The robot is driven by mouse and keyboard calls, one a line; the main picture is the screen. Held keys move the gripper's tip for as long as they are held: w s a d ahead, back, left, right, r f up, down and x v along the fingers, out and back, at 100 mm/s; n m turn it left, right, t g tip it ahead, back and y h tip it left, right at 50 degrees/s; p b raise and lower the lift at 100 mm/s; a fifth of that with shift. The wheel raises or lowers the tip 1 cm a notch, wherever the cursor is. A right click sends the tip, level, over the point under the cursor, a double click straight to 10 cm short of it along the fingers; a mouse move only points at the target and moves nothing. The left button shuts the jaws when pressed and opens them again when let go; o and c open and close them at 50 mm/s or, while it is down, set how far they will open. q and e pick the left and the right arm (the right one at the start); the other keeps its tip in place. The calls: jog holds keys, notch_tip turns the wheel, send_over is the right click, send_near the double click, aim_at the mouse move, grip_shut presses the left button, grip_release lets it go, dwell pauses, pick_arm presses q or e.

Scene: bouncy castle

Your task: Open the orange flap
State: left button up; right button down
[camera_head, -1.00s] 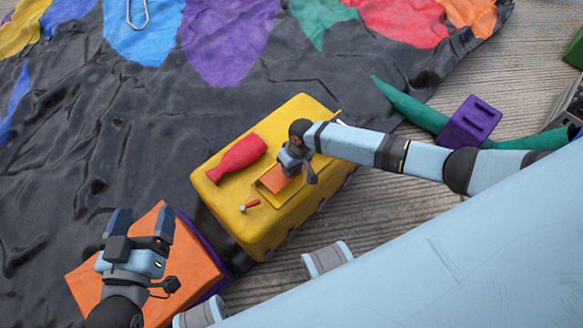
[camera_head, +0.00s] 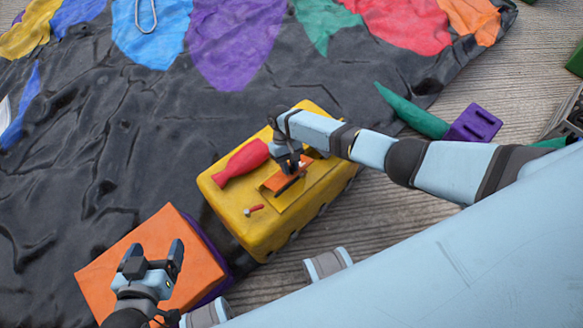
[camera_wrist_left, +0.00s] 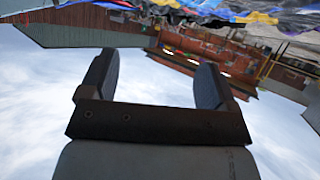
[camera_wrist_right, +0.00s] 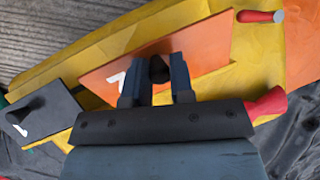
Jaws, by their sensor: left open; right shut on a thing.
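The yellow box (camera_head: 235,215) stands on the dark sheet with the orange flap (camera_head: 273,181) on its top. The orange flap, with a white mark, fills much of the right wrist view (camera_wrist_right: 205,58). My right gripper (camera_head: 290,168) is over the flap. In the right wrist view its fingers (camera_wrist_right: 158,82) are shut on the flap's dark knob (camera_wrist_right: 159,68). The flap looks tilted in the head view, but how far is hard to tell. My left gripper (camera_head: 155,257) is open and empty above an orange block (camera_head: 190,240), away from the flap.
A small red-handled lever (camera_head: 255,209) is near the front. A dark panel with a knob (camera_wrist_right: 38,118) shows in the right wrist view. A purple block (camera_head: 473,124) lies right. The sheet left of the box is clear.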

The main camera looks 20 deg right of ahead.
jog(key=shift+w+a+r+g, duration=0.15)
jog(key=shift+w+g, duration=0.1)
jog(key=shift+g, duration=0.35)
jog(key=c, duration=1.3)
grip_release()
jog(key=shift+o, duration=0.2)
jog(key=p+v, duration=0.1)
jog(key=v, duration=1.2)
jog(key=shift+w+a+r, duration=0.15)
jog(key=shift+w+r, duration=0.1)
jog(key=shift+r, duration=0.1)
